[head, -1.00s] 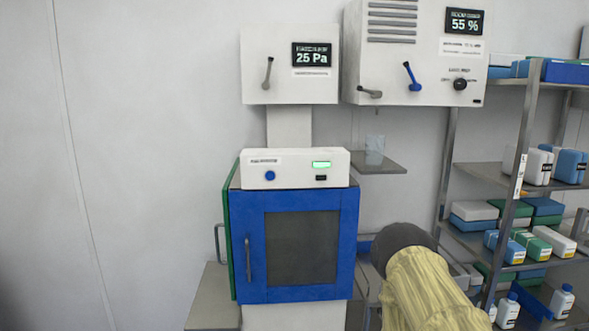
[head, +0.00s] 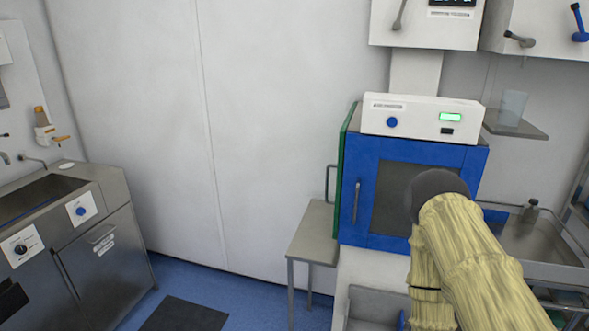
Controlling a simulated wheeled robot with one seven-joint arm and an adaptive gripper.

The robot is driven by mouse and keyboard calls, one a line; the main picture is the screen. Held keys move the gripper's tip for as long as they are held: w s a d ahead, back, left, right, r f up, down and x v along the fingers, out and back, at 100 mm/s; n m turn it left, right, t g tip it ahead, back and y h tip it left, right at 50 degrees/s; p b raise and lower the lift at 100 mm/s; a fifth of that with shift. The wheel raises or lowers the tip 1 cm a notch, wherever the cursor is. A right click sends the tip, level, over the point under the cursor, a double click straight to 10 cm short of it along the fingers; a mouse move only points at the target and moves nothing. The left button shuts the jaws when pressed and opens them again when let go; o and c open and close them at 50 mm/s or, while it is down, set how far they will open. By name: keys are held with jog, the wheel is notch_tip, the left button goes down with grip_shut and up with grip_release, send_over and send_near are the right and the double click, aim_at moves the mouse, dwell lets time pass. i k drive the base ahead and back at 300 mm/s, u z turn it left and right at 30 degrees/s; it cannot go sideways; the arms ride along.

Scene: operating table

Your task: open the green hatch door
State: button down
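The green hatch door (head: 341,178) is on the left side of the blue-fronted cabinet and shows nearly edge-on as a narrow green strip. Its grey bar handle (head: 328,184) sticks out to the left. It looks shut against the cabinet side. The front blue door (head: 362,149) has a dark window and its own grey upright handle (head: 356,202); it is shut. My arm, in a yellowish cover, reaches up from the lower right in front of the blue door. My gripper's fingers are not visible in the head view.
A small steel side table (head: 315,230) stands left of the cabinet, below the green door's handle. A steel sink unit (head: 85,235) is at the far left. A dark mat (head: 185,314) lies on the open blue floor between. A shelf (head: 517,126) and steel basin (head: 530,240) are at right.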

aim_at(342, 131)
jog(key=u, duration=1.9)
jog(key=i, duration=1.4)
jog(key=z, duration=2.9)
